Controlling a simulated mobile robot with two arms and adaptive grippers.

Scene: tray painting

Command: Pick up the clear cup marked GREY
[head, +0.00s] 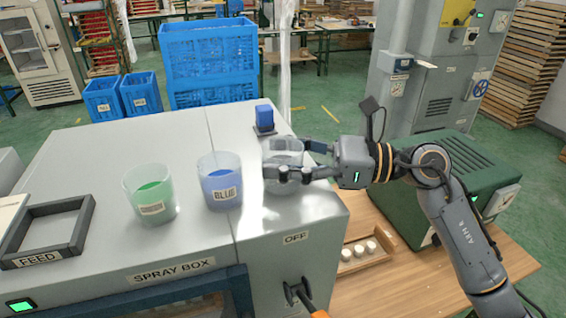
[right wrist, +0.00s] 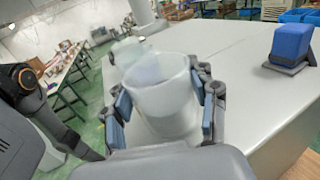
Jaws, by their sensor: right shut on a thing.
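A clear cup (head: 283,184) with pale contents or none stands at the right end of the spray box top (head: 100,120). My right gripper (head: 275,164) reaches in from the right with a finger on each side of it. In the right wrist view the cup (right wrist: 166,100) sits between the two finger pads of the gripper (right wrist: 165,98). The gripper is shut on it. I cannot read a label on this cup. A cup marked BLUE (head: 220,182) stands just left of it, and a cup with green liquid (head: 150,194) stands further left. My left gripper is not in view.
A blue block on a dark base (head: 264,118) stands behind the held cup; it also shows in the right wrist view (right wrist: 291,45). A dark FEED frame (head: 45,232) lies at the left. A tray of white pieces (head: 362,250) is on the wooden table at lower right.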

